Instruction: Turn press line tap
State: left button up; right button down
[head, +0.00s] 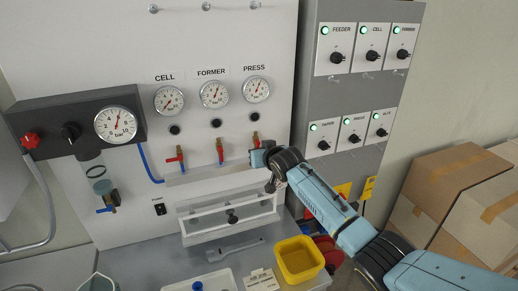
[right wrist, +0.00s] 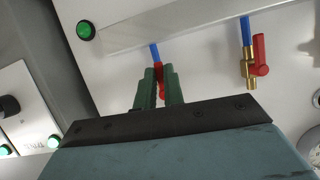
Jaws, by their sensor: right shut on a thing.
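The press line tap (head: 256,138) is the rightmost of three brass taps on the white panel, under the PRESS gauge (head: 256,90). My right gripper (head: 268,156) covers its handle in the head view. In the right wrist view my green fingers (right wrist: 160,91) are shut on the tap's red handle (right wrist: 162,92), with a blue pipe (right wrist: 155,52) beyond it. The former tap (head: 220,151) is to its left, its red handle hanging roughly downward; it also shows in the right wrist view (right wrist: 249,62). My left gripper is in neither view.
The cell tap (head: 178,159) has its red handle sideways. Below the taps is a framed clear guard (head: 231,213). A yellow bin (head: 298,259) stands on the bench. A grey switch cabinet (head: 350,90) stands at right, cardboard boxes (head: 452,190) beyond it.

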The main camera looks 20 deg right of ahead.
jog(key=shift+d+n+h, duration=0.1)
jog(key=shift+n+h, duration=0.2)
jog(key=shift+n, duration=0.1)
jog(key=c, duration=1.5)
grip_release()
jog(key=shift+s, duration=0.1)
jog(key=v, duration=1.3)
jog(key=shift+r, duration=0.15)
